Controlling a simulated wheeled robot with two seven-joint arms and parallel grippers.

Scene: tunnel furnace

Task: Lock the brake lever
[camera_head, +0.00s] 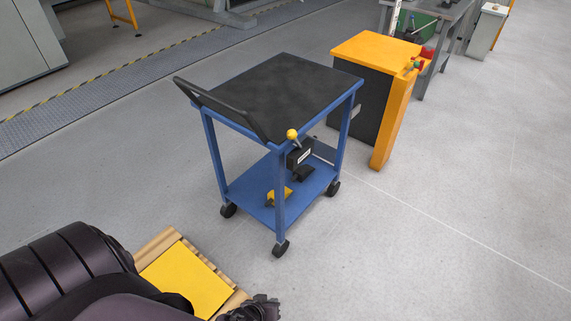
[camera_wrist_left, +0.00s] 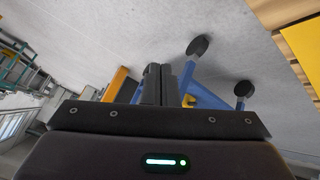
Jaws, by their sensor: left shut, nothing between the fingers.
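A lever with a yellow ball knob (camera_head: 292,134) stands at the near corner of a blue cart (camera_head: 279,195), in the head view. It rises above a black box (camera_head: 299,156) with a white label. I cannot tell from here whether the lever is locked. My left gripper (camera_wrist_left: 159,72) is shut and empty in the left wrist view, with blue cart legs beyond its fingers. In the head view my left arm fills the lower left, well apart from the lever. My right gripper is not in view.
The cart has a black top (camera_head: 285,90), a black handle (camera_head: 222,110) and casters. A yellow item (camera_head: 279,195) lies on its lower shelf. An orange cabinet (camera_head: 375,48) stands behind it. A wooden pallet with a yellow sheet (camera_head: 185,278) is near my arm. Floor at right is clear.

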